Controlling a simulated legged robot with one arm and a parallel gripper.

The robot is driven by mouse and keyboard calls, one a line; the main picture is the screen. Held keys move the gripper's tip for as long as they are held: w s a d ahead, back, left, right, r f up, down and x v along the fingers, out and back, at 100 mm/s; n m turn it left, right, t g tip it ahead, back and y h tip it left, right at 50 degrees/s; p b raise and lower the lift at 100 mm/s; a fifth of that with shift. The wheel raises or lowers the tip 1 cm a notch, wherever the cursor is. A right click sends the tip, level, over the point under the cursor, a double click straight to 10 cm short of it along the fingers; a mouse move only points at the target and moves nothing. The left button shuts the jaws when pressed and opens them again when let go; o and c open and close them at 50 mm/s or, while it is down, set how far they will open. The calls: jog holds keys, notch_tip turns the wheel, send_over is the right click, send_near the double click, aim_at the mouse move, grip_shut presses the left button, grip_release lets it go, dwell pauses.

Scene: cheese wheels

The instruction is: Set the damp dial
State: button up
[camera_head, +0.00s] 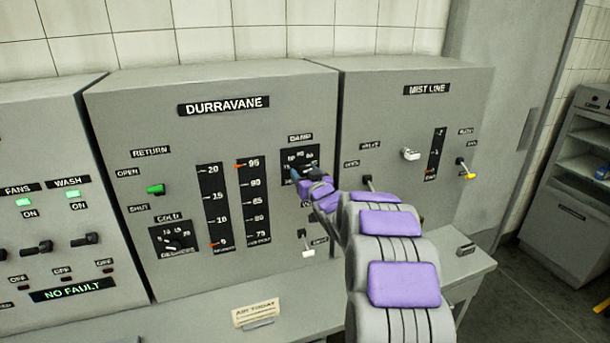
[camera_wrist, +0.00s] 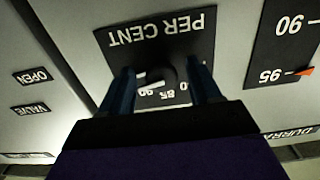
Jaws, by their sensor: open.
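The damp dial (camera_head: 300,157) is a black square plate with white numbers under the DAMP label, at the right of the DURRAVANE panel. My gripper (camera_head: 304,174) is in front of its lower part and hides its middle. In the wrist view, which is upside down, the dial's black plate (camera_wrist: 150,38) reads PER CENT. Its dark round knob (camera_wrist: 168,72) with a pale mark shows between the two fingers of my gripper (camera_wrist: 162,84). The fingers are apart, one on each side of the knob. I cannot tell whether they touch it.
Two upright scales (camera_head: 253,200) with red pointers stand left of the damp dial. A white-tipped lever (camera_head: 307,252) is below it. The MIST LINE panel (camera_head: 455,125) with levers is at the right.

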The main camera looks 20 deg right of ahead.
jog(key=c, duration=1)
jog(key=shift+c, duration=0.2)
jog(key=n+b, duration=0.3)
jog(key=shift+f+n, duration=0.1)
jog(key=shift+n, duration=0.3)
jog(key=shift+n+b, duration=1.2)
jog(key=shift+n, duration=0.7)
